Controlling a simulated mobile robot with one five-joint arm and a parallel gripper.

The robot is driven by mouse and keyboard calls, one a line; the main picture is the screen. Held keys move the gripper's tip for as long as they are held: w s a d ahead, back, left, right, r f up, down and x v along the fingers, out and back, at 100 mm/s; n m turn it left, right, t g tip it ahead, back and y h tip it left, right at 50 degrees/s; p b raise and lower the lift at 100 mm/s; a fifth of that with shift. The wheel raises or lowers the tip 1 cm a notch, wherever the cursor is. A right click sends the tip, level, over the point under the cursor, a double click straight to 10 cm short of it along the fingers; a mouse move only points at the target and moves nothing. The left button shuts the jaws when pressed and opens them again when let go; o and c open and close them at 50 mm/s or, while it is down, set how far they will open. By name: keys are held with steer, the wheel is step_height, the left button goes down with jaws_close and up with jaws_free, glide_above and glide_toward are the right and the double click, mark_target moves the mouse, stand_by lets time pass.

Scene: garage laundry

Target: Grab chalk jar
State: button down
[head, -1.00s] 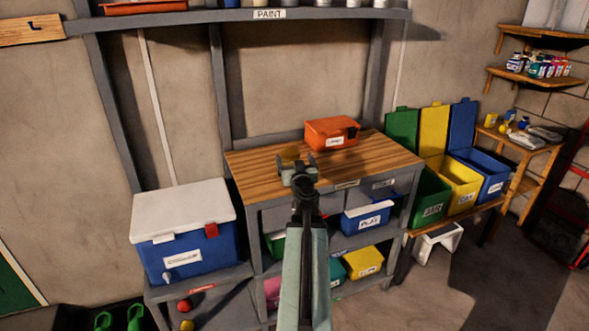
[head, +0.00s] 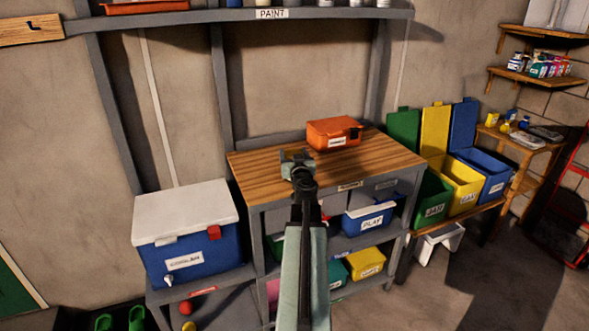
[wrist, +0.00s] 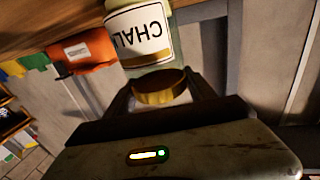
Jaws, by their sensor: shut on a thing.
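The chalk jar (wrist: 143,35) fills the top middle of the wrist view, with a gold lid (wrist: 160,90) and a white label whose letters appear upside down. My gripper (wrist: 163,78) is shut on the jar at its lid end, one finger on each side. In the head view my gripper (head: 298,160) is over the wooden workbench top (head: 250,163), left of the orange box. The jar is hidden behind my gripper there. I cannot tell whether the jar touches the bench.
The orange box (head: 334,133) sits at the back of the bench; it also shows in the wrist view (wrist: 82,50). A blue cooler (head: 190,250) stands to the left. Green, yellow and blue bins (head: 462,188) stand to the right. The paint shelf (head: 325,14) runs above.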

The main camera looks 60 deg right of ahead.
steer(key=shift+r, duration=0.1)
step_height(320, 180, up, 10)
steer(key=p, duration=1)
